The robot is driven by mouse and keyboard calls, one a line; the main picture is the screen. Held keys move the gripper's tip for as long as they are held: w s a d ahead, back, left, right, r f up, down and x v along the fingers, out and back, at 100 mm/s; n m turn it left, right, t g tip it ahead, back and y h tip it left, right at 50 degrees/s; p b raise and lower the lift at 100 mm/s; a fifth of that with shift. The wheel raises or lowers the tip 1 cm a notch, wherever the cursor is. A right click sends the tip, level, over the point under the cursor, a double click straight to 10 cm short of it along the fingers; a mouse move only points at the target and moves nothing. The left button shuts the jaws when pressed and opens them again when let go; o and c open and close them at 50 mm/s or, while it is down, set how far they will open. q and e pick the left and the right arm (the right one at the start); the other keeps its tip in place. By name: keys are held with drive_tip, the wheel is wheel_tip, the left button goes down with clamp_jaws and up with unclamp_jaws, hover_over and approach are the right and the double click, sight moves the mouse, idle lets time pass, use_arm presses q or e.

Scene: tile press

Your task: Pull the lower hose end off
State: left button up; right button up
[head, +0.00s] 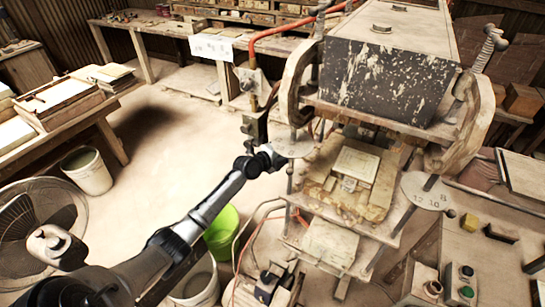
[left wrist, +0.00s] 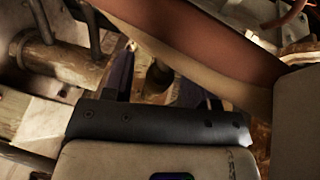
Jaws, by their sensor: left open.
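An orange-red hose (head: 262,38) runs from the top of the press (head: 390,75) and bends down to metal fittings at its left side. Its lower end is not clear in the head view. My left gripper (head: 266,158) is beside the press's left side, below those fittings; its fingertips are hard to make out there. In the left wrist view my left gripper (left wrist: 157,82) is open, with dark fingers on either side of a brownish cylindrical piece (left wrist: 156,76). I cannot tell whether they touch it. My right gripper is not in view.
A round plate (head: 293,146) sits close to my left wrist. A thick metal cylinder (left wrist: 62,60) and a broad reddish-brown band (left wrist: 205,42) crowd the gripper in the left wrist view. A green bucket (head: 221,232) and a fan (head: 40,225) stand below and left.

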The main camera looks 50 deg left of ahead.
use_arm(q)
drive_tip(key=s+r, duration=0.2)
drive_tip(key=s, duration=1.1)
drive_tip(key=shift+r, duration=0.2)
